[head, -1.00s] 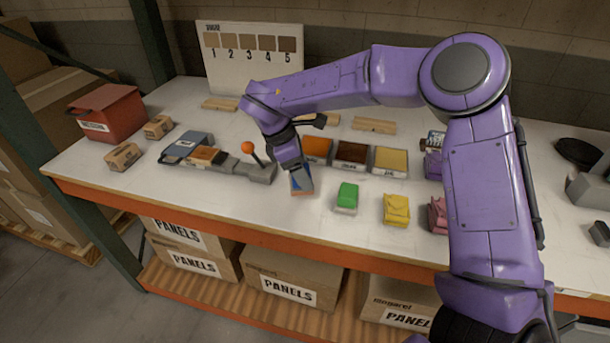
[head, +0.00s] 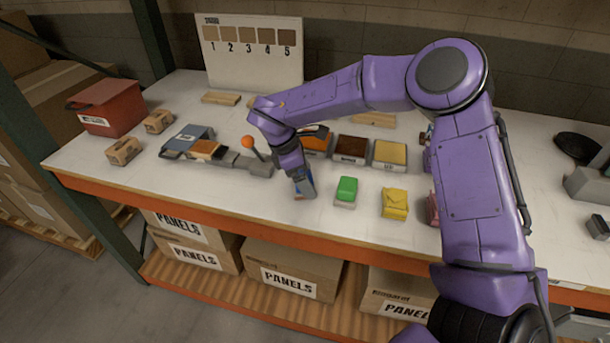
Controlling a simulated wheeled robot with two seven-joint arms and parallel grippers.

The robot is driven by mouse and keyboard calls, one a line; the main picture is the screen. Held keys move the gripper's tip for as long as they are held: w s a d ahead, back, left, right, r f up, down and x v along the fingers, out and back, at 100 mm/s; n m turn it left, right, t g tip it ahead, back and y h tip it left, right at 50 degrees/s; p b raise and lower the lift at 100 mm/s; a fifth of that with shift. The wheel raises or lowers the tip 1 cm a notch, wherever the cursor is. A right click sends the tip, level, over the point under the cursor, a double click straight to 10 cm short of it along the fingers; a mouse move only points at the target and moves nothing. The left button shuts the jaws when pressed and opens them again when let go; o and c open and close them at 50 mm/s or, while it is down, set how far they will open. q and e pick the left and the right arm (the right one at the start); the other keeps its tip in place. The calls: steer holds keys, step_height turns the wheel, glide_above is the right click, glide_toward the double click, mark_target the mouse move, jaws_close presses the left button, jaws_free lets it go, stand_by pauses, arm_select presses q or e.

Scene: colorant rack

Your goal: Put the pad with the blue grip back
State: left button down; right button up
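The pad with the blue grip (head: 311,187) lies on the bench near its front edge, left of the pad with the green grip (head: 347,188). Only slivers of its blue and its pale base show. My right gripper (head: 304,192) points down over it and covers most of it. The fingertips are at the pad, but whether they are open or shut on it is hidden. My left gripper is not in view.
Right of the green pad are a yellow pad (head: 395,203) and a pink pad (head: 433,209), partly behind my arm. Behind stand orange (head: 318,139), brown (head: 351,149) and yellow (head: 389,154) trays. A tool with an orange ball knob (head: 248,142) is at left.

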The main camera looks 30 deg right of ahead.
steer(key=shift+r, duration=0.15)
steer(key=b+v, duration=0.1)
steer(key=v, duration=1.1)
stand_by(0.9)
